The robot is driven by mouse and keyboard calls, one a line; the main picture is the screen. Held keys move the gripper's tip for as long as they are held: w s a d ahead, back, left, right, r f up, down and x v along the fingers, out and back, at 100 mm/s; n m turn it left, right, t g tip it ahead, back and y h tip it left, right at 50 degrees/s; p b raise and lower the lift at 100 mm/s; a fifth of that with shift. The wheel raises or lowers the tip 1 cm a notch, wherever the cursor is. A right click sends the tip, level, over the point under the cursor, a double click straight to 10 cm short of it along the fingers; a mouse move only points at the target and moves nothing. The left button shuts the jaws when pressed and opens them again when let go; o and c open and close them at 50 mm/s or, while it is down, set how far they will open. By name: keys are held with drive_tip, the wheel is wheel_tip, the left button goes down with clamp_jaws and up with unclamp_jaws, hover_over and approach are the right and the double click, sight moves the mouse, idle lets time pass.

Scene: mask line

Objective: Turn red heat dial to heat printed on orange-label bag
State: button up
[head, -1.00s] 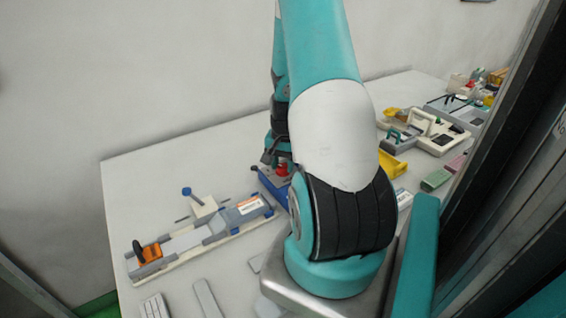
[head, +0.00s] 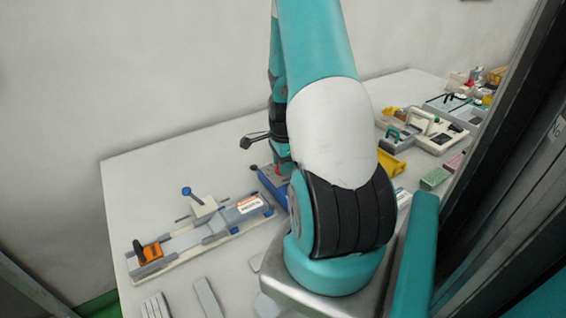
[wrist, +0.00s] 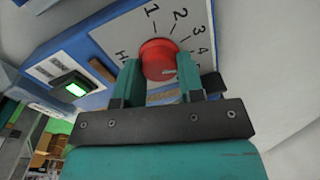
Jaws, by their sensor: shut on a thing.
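The red heat dial (wrist: 158,58) sits on a white scale plate in the wrist view. Printed numbers 1 to 5 run around its upper and right side. My gripper (wrist: 160,75) is shut on the dial, one teal finger on each side. I cannot make out where the dial points. In the head view the dial's blue housing (head: 268,184) is partly hidden by my arm, and my fingers are mostly hidden. A white label with an orange edge (head: 249,204) lies on the long fixture at left; its print is too small to read.
A yellow tray (head: 391,163) and a cream device (head: 437,137) stand at right. The back left of the table is bare.

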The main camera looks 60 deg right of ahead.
drive_tip(key=m, duration=0.5)
drive_tip(key=shift+m, duration=0.3)
idle(0.4)
drive_tip(key=o, duration=0.9)
drive_tip(key=r, duration=1.7)
drive_tip(key=shift+s+a+r+b, duration=0.1)
drive_tip(key=shift+a+r+b, duration=0.15)
drive_tip(key=shift+a+b, duration=0.05)
